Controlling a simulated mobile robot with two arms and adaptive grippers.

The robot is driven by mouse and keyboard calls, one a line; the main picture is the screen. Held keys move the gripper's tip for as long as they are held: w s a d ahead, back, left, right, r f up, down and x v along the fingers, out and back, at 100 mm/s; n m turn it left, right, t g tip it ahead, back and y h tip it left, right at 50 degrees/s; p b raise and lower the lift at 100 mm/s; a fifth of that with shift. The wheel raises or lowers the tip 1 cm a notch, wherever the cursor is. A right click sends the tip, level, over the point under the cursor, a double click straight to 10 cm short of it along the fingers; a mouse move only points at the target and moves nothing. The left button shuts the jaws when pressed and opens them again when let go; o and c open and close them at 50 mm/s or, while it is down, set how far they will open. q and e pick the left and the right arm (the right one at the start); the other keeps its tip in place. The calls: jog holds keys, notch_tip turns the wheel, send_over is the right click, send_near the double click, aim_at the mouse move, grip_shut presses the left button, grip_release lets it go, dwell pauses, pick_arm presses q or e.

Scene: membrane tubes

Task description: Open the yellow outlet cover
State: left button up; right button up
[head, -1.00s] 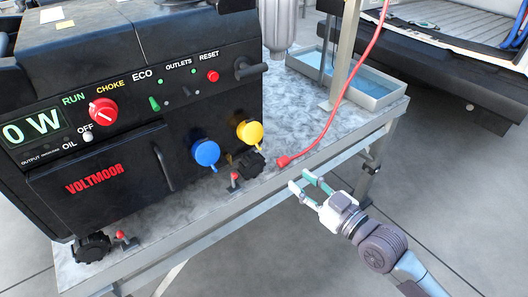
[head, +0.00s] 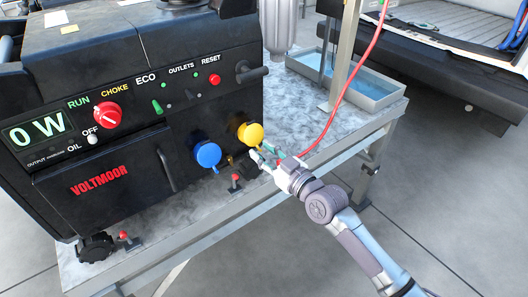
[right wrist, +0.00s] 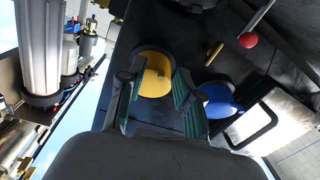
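The yellow outlet cover (head: 250,134) is a round cap on the lower right of the black generator's front, and it looks closed. My right gripper (head: 266,153) is just below and in front of it, its fingers pointing at the panel. In the right wrist view, the yellow cover (right wrist: 153,74) lies between the two green-padded fingers of the gripper (right wrist: 155,100), which are apart. I cannot tell whether a finger touches the cover. My left gripper is not in view.
A blue outlet cover (head: 207,154) sits left of the yellow one; it also shows in the right wrist view (right wrist: 220,98). A red cable (head: 333,113) runs down to the table near my right gripper. A water tray (head: 372,88) stands at the table's right end.

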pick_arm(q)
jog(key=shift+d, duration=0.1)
pick_arm(e)
jog(key=shift+c, duration=0.3)
grip_shut()
